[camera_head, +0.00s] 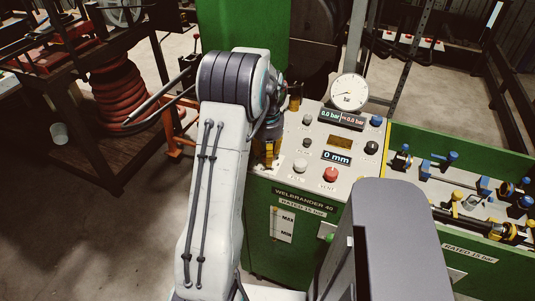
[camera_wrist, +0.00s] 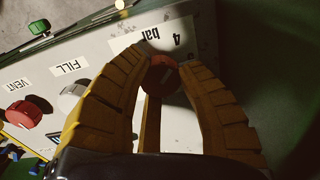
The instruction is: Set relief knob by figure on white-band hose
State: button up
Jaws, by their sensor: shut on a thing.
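My gripper (camera_wrist: 168,58) has its yellow ribbed fingers closed around a dark red round knob (camera_wrist: 160,76) with a pale pointer mark, on the panel beside a "4 bar" label (camera_wrist: 153,42). In the head view my gripper (camera_head: 267,152) is at the left edge of the crimper panel (camera_head: 318,150), largely behind my arm, and the knob is hidden. Fittings and a dark hose (camera_head: 478,224) lie in the green tray at the right. I cannot make out a white band or a figure on any hose.
The panel carries a dial gauge (camera_head: 349,92), a bar display (camera_head: 341,118), a "0 mm" display (camera_head: 337,157), a red VENT knob (camera_head: 331,174) and a white FILL knob (camera_head: 300,165). A bench with a red coiled hose (camera_head: 122,92) stands at left. The floor at lower left is clear.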

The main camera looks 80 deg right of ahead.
jog(key=o, duration=1.2)
jog(key=shift+f, duration=0.1)
notch_tip(320, 180, up, 12)
jog(key=shift+r, duration=0.1)
dwell(0.8)
